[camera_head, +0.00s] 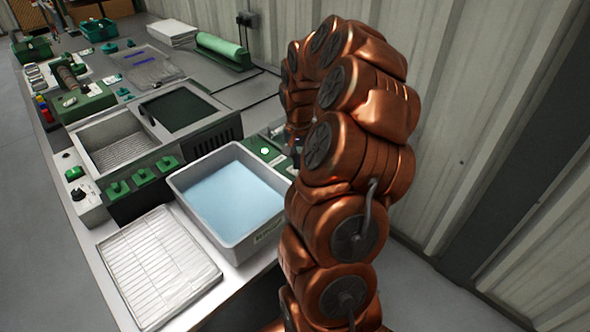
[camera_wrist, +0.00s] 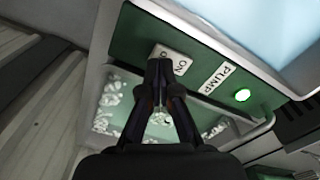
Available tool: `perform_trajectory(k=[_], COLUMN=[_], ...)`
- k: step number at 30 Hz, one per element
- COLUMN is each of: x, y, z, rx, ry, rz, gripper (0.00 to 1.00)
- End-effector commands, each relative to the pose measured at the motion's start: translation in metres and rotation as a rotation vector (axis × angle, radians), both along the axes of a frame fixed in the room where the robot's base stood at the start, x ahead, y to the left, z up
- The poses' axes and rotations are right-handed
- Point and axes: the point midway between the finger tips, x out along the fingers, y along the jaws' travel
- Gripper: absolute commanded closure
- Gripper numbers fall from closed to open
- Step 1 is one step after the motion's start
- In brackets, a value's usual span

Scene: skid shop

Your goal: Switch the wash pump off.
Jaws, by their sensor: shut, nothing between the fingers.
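In the wrist view, a green pump panel (camera_wrist: 150,28) carries a white switch plate (camera_wrist: 183,64) with the letters "ON" on it. In the head view, part of the green panel (camera_head: 265,150) shows behind the grey basin, and my arm hides the gripper and the switch.
A window with white foam or bubbles (camera_wrist: 110,97) lies beside the switch. A grey basin of blue liquid (camera_head: 170,185) stands in front of the panel. A wire rack (camera_head: 150,265) and a sink unit with green knobs (camera_head: 143,175) are nearby. A ribbed wall (camera_head: 470,110) rises at right.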

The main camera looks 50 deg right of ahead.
Motion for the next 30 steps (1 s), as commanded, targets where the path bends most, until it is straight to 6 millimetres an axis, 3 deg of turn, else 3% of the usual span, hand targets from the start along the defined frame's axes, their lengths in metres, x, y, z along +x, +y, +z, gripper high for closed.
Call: perform_trajectory(k=[30], x=[0.0], y=[0.0], z=[-0.0051], rx=[0.0], ry=[0.0], rz=[0.0], gripper=[1.0])
